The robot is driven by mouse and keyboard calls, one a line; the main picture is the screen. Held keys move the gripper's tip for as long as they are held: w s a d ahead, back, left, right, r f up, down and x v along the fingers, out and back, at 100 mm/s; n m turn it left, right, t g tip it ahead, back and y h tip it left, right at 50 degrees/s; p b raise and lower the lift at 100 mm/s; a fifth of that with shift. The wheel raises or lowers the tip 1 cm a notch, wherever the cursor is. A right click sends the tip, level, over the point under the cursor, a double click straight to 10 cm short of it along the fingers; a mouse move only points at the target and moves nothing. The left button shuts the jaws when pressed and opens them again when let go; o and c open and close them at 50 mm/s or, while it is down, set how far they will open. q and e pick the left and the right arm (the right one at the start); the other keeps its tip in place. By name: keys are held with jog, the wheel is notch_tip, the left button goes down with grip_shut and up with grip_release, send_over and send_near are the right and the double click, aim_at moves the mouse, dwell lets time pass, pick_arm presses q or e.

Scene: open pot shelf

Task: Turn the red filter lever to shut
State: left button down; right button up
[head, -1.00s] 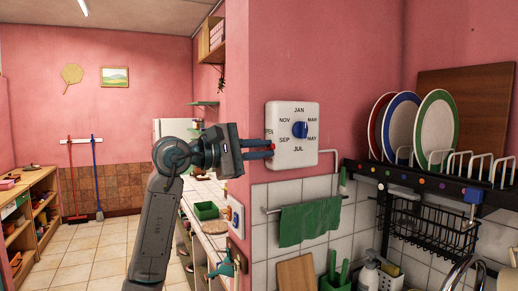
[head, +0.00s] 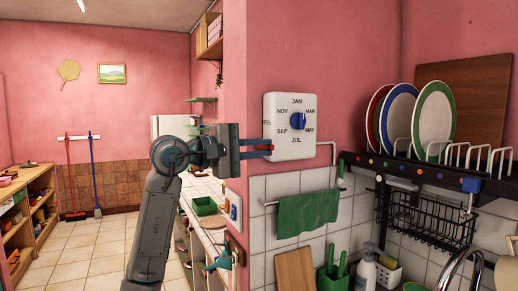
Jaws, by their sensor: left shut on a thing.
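A white timer box (head: 269,110) with month labels and a blue knob (head: 298,121) is fixed to the pink wall in the middle of the head view. My left gripper (head: 266,149) reaches in from the left to the box's lower left edge. It is shut on the red filter lever (head: 256,149), of which only a little red shows between and around the fingers. The lever's exact angle is hidden by them. My right gripper is out of the picture.
A green towel (head: 306,214) hangs on a rail below the box. To the right, a dark rack (head: 405,168) holds several rimmed plates above a wire basket (head: 430,222). The wall corner (head: 234,90) is just behind my left gripper.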

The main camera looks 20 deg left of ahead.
pick_arm(q)
jog(key=c, duration=1.7)
grip_release()
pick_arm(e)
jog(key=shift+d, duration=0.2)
